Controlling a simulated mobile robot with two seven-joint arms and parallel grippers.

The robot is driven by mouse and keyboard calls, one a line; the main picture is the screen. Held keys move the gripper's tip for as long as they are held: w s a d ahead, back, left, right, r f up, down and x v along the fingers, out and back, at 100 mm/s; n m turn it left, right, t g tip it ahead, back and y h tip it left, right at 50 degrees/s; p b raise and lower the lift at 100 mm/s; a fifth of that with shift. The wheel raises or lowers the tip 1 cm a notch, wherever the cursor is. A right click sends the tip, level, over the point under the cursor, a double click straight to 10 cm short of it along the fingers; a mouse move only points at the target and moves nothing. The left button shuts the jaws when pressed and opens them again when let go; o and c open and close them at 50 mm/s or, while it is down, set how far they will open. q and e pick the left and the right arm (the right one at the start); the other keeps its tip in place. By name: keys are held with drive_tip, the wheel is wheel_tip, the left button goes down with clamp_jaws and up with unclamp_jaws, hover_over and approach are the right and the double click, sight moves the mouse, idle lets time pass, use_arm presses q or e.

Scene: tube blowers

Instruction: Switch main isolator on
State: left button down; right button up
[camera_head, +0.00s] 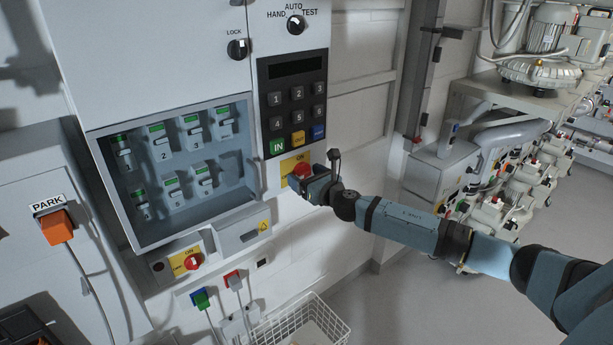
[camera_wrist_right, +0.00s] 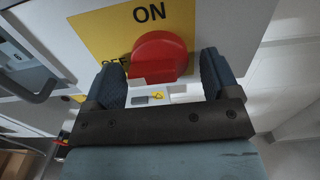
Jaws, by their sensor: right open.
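A red rotary isolator knob (camera_head: 302,170) sits on a yellow plate marked ON, below the keypad. The right wrist view shows the red knob (camera_wrist_right: 160,55) close up, with ON above it and OFF to its left, partly covered by a finger. My right gripper (camera_head: 299,182) is at this knob. In the right wrist view my right gripper (camera_wrist_right: 161,66) is open, with one finger on each side of the knob and visible gaps. I cannot tell which way the knob points. My left gripper is not in view.
A second red knob (camera_head: 194,261) on a yellow plate sits lower left. The keypad (camera_head: 293,97) is just above my gripper, and a glass-fronted breaker box (camera_head: 236,187) is to its left. A wire basket (camera_head: 302,322) stands below. Floor is clear at lower right.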

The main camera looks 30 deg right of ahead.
drive_tip(key=c, duration=0.9)
drive_tip(key=m, duration=0.4)
drive_tip(key=shift+a+m, duration=0.15)
drive_tip(key=shift+m, duration=0.15)
drive_tip(key=m, duration=0.3)
drive_tip(key=shift+r+m+p, duration=0.1)
drive_tip(key=shift+m+p, duration=0.2)
drive_tip(key=shift+p, duration=0.1)
drive_tip(key=m+p, duration=0.1)
drive_tip(key=m, duration=0.4)
drive_tip(key=shift+a+r, duration=0.1)
drive_tip(key=shift+r, duration=0.05)
drive_tip(key=shift+r+m+p, duration=0.15)
drive_tip(key=shift+m+p, duration=0.4)
drive_tip(key=shift+m, duration=1.75)
